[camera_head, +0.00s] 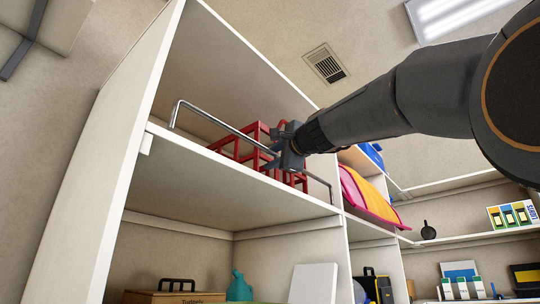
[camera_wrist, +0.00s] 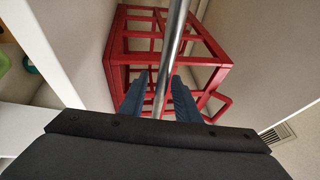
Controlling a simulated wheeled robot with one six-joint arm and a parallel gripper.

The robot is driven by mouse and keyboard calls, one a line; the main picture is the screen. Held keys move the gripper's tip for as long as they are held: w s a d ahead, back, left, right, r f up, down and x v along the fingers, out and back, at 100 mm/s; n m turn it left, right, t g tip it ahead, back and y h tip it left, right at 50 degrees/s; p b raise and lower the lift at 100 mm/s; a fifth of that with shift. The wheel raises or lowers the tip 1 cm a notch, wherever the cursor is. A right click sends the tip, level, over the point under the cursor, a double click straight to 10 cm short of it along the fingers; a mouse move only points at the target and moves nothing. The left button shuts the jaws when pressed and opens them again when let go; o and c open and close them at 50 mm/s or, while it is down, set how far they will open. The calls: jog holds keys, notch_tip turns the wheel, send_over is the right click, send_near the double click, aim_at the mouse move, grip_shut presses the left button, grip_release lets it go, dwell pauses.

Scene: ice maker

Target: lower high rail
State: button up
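The high rail is a thin silver metal bar (camera_head: 215,121) across the front of the top shelf, with its ends bent back. It runs lengthwise through the middle of the wrist view (camera_wrist: 177,22). My gripper (camera_head: 272,153) is at the rail's middle. In the wrist view my gripper's two blue-grey fingers (camera_wrist: 160,97) stand on either side of the rail. They look apart, with a gap on the left; the right finger is close to the rail, and I cannot tell whether it touches. The gripper hides part of the rail in the head view.
A red frame-like rack (camera_head: 242,142) stands on the top shelf (camera_head: 190,143) right behind the rail; it fills the wrist view's upper middle (camera_wrist: 120,45). A tall white side panel (camera_head: 110,150) bounds the shelf on the left. A pink and orange item (camera_head: 365,195) lies to the right.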

jog(key=shift+x, duration=0.75)
grip_shut()
